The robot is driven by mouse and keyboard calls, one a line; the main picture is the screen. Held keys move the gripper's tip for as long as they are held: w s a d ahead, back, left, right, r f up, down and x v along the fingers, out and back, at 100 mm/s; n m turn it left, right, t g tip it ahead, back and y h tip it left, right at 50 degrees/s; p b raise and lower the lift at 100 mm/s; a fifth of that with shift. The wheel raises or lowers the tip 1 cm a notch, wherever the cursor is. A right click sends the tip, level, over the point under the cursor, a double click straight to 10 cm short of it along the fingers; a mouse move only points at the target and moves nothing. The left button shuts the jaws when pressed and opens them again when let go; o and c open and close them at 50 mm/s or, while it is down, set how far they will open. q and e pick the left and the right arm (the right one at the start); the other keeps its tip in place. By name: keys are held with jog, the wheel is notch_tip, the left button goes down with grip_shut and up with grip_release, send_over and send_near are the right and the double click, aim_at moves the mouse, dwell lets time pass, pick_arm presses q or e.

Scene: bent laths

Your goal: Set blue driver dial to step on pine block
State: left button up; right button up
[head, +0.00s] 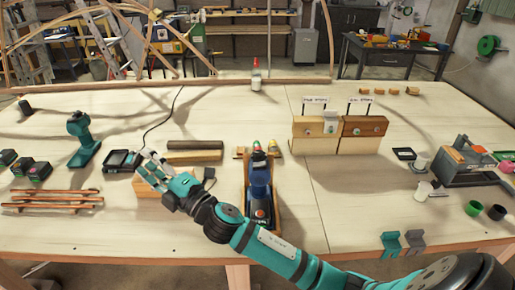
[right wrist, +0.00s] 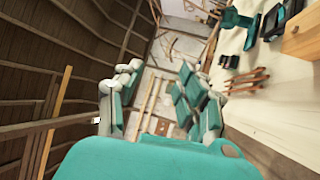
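A teal-blue cordless driver (head: 83,138) stands upright at the left of the table; it also shows at the top of the right wrist view (right wrist: 236,19). Its dial is too small to read. My left gripper does not show.
Several batteries (head: 38,171) and stacked laths (head: 52,201) lie at the left. A black charger-like tray (head: 122,161) sits behind my gripper. A dark blue tool (head: 260,180) stands at the centre. A grey-teal machine (head: 467,163) and cups stand at the right.

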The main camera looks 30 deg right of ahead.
jog(key=w+a+r+n+g+y, duration=0.1)
jog(key=a+r+n+g+y, duration=0.2)
jog(key=n, duration=0.4)
jog(key=a+r+n+g+y, duration=0.1)
jog(key=a+n+g+y, duration=0.35)
jog(key=n, duration=0.25)
notch_tip(320, 180, up, 4)
jog(key=r+n+g+h, duration=0.1)
jog(key=n+g+h, duration=1.1)
jog(key=h, duration=0.4)
send_over(259, 152)
notch_tip(259, 152, down, 18)
jog(key=p, duration=0.3)
jog(key=shift+r, duration=0.15)
